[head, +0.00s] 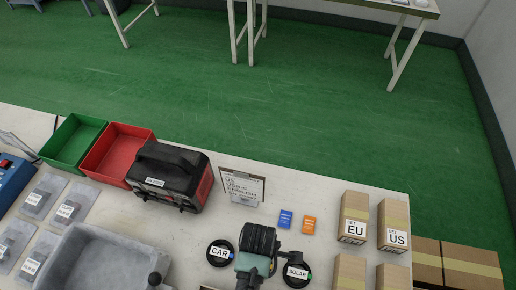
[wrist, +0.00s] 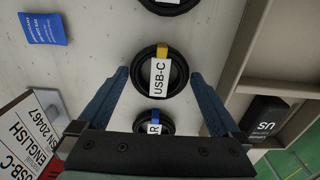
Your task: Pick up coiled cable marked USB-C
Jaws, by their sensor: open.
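The USB-C cable (wrist: 172,83) is a round black coil with a white label reading "USB-C" and a yellow tab, lying on the pale tabletop in the middle of the wrist view. My gripper (wrist: 159,76) is open, its two blue fingers on the left and right of this coil in the picture. The fingers look apart from the coil; their height above it is hard to tell. In the head view my dark wrist and green arm cover the spot, and I cannot make out the USB-C coil there.
The CAR coil (head: 219,253) and SOLAR coil (head: 297,274) flank my arm. EU (head: 355,216) and US (head: 394,226) boxes are right; a black power unit (head: 171,175) is left.

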